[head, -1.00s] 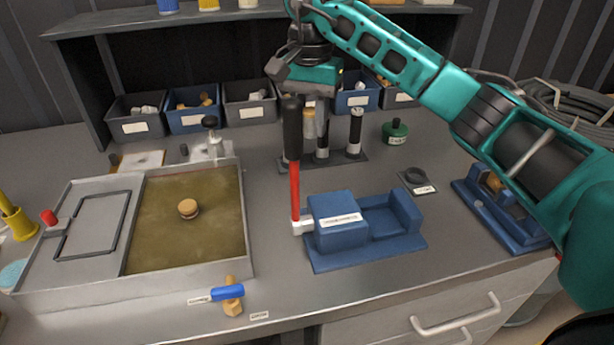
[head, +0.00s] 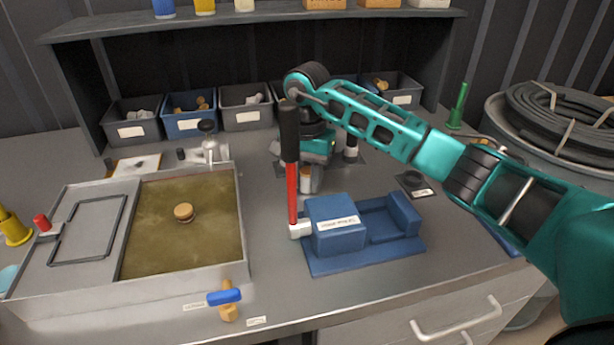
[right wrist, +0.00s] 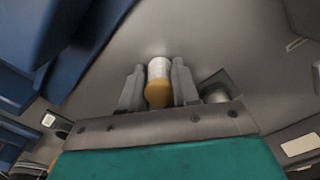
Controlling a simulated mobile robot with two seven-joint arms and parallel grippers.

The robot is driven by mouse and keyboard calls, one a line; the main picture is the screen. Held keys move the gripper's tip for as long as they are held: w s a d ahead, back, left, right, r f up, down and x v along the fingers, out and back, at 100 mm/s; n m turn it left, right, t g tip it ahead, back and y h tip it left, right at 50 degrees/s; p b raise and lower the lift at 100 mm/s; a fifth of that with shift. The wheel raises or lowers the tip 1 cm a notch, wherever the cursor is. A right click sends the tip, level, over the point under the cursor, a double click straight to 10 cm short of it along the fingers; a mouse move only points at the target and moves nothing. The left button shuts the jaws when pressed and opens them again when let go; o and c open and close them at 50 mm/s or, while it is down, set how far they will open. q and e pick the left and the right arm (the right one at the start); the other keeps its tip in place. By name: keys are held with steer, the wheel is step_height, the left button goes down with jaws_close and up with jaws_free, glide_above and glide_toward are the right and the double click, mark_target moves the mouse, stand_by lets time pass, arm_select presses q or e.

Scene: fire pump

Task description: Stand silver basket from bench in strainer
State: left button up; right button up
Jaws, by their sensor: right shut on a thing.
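My right gripper (head: 308,172) is low over the bench, behind the blue body and the red-handled lever. In the right wrist view the gripper (right wrist: 159,90) is shut on a small silver cylinder with a tan end (right wrist: 160,71), which I take for the silver basket. It also shows below the gripper in the head view (head: 305,181), partly hidden by the lever. I cannot tell whether it touches the bench. The blue labelled body (head: 388,258), possibly the strainer, stands at the front middle with a lower right part. My left gripper is out of view.
The upright lever (head: 292,190) with black grip stands at the blue body's left end. A tray with murky liquid (head: 152,250) lies left. A silver-topped cylinder (head: 351,152) stands behind the gripper. Several bins (head: 246,114) line the back. Bench front right is clear.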

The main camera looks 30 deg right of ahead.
steer(key=shift+f, duration=0.2)
steer(key=o, duration=1)
steer(key=shift+r, duration=0.1)
